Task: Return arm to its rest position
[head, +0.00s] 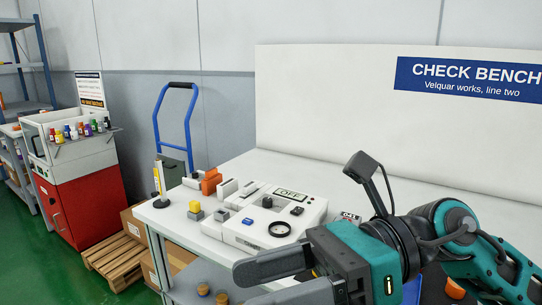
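My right arm comes in from the right edge, teal and dark grey. Its gripper (246,287) is at the bottom middle, in front of the white bench. Its two dark fingers point left, with a gap between them and nothing seen in it. The lower finger is partly cut off by the bottom edge. My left gripper and arm are not in view.
The white bench (345,187) holds a tester (262,229) marked OFF, a black ring (279,229) and small blocks. A blue hand truck (189,128), a red cabinet (86,205) and a pallet (112,262) stand at left. Open green floor (30,270) shows there.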

